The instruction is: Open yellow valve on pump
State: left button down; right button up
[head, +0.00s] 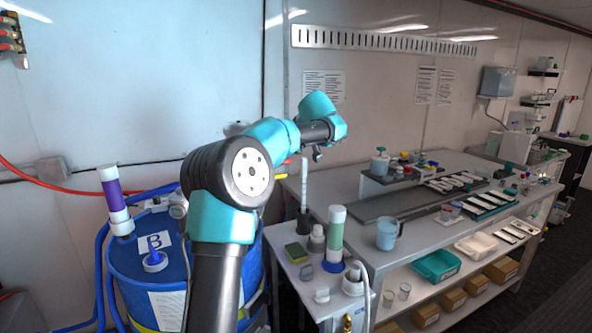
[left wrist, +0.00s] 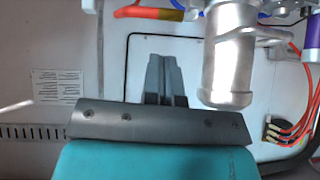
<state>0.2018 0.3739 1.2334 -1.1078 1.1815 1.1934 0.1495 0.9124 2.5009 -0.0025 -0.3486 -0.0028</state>
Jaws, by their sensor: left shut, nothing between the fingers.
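My left gripper (left wrist: 164,62) shows in the left wrist view with its dark fingers together and nothing between them. A silver metal pipe (left wrist: 229,60) is just right of the fingers in that view, with a visible gap. A mustard-yellow piece (left wrist: 165,14) joins a red-orange hose at the top of that view, apart from the fingertips. I cannot tell whether it is the yellow valve. In the head view, a small yellow bit (head: 286,161) shows beside my arm, which hides most of the pump area. My right gripper is in neither view.
A blue drum (head: 170,265) marked B stands behind my arm at the left. A small cart with a green-and-white cylinder (head: 336,235) and a long bench with trays stand at the right. A blue jug (head: 387,234) is on the bench.

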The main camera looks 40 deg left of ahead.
pick_arm(q)
jog(key=d+f+x, duration=0.1)
jog(key=f+x, duration=0.1)
jog(key=x, duration=1.1)
jog(key=shift+s+d, duration=0.45)
